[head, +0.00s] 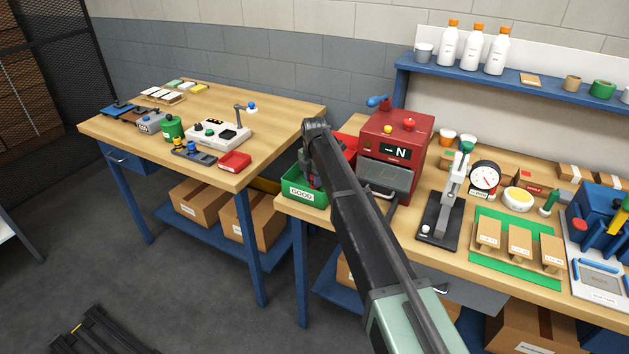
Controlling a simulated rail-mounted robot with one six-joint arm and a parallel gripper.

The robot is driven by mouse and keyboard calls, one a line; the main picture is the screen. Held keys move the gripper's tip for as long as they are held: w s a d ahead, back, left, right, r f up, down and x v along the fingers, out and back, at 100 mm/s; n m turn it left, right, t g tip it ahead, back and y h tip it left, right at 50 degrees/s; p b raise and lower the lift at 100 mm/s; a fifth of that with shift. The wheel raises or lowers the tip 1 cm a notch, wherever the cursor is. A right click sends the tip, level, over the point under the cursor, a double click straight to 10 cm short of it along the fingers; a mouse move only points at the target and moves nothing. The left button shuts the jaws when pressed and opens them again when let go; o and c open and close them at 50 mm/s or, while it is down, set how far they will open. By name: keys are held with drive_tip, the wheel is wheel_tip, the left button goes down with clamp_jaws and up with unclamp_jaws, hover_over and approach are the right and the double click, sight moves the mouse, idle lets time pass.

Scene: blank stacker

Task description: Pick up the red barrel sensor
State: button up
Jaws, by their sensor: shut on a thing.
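My arm reaches up from the bottom of the head view and bends down at its far end. My gripper (314,178) hangs there over the green bin (303,196) labelled GOOD at the left end of the right bench. It is shut on a small part, mostly hidden by my arm and the gripper itself. A little red shows near the jaws, but I cannot make out the part's shape, or whether it touches the bin. I cannot clearly see a red barrel sensor anywhere else.
A red bin (345,143) stands behind my arm, beside the red machine (394,150) marked N. A black press (440,217) and a green mat (490,213) lie to the right. The left bench (280,118) holds a control box (218,132) and a small red tray (235,162).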

wheel_tip(320, 180, up, 20)
drive_tip(key=p, duration=2)
